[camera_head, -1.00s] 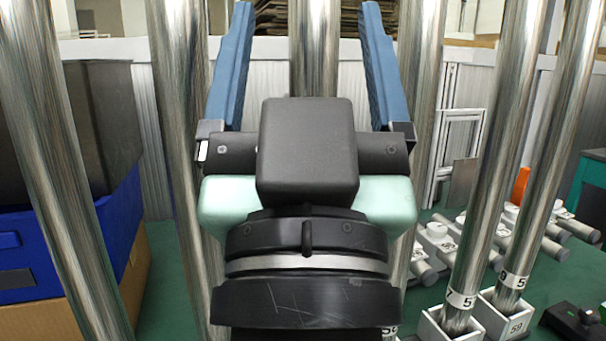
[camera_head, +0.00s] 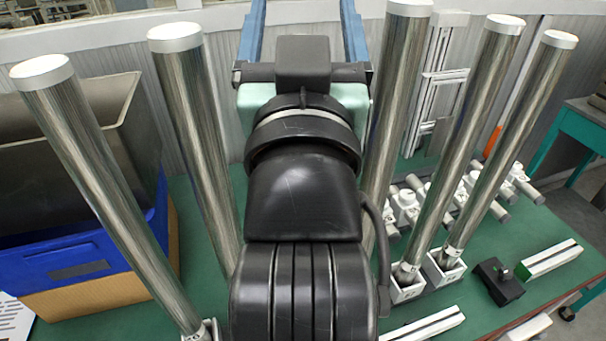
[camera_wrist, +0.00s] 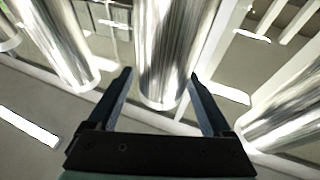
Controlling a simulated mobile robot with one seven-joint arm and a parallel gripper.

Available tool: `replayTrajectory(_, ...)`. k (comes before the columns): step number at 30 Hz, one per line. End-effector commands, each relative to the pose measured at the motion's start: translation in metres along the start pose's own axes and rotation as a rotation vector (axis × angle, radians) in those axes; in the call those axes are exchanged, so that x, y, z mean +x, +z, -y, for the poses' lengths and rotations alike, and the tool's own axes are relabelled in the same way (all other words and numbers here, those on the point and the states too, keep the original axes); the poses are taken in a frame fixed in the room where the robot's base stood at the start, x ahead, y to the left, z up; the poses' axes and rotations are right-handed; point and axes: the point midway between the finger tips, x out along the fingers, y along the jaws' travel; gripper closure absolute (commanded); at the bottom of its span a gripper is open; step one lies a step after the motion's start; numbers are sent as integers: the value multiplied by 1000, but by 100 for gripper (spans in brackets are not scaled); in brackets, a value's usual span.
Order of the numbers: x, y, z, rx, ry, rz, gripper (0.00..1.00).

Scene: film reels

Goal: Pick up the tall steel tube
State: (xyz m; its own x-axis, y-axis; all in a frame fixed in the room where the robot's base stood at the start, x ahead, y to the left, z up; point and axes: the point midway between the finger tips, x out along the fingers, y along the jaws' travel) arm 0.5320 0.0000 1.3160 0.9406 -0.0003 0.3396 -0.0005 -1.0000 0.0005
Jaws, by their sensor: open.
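Several tall steel tubes stand upright on the green table, and the pictures do not settle which one the task means. In the head view there are two at the left (camera_head: 110,190) (camera_head: 200,130), one just right of my arm (camera_head: 395,110), and two at the right (camera_head: 460,150) (camera_head: 515,140). In the wrist view a shiny tube (camera_wrist: 165,45) shows between and beyond the blue fingers of my gripper (camera_wrist: 160,80); contact is not visible. My gripper (camera_head: 303,25) is open, its fingertips cut off at the top of the head view. My arm hides the area behind it.
A blue crate (camera_head: 70,255) with a grey bin (camera_head: 130,125) stands on a cardboard box (camera_head: 110,295) at the left. White fittings (camera_head: 405,205), a black block (camera_head: 497,282) and white-topped bars (camera_head: 550,258) lie right of my arm. Tubes stand close on both sides.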

Motion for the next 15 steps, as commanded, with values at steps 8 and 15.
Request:
replayTrajectory(8,36,-49,0,0,0,133,16)
replayTrajectory(15,59,-79,0,0,0,253,16)
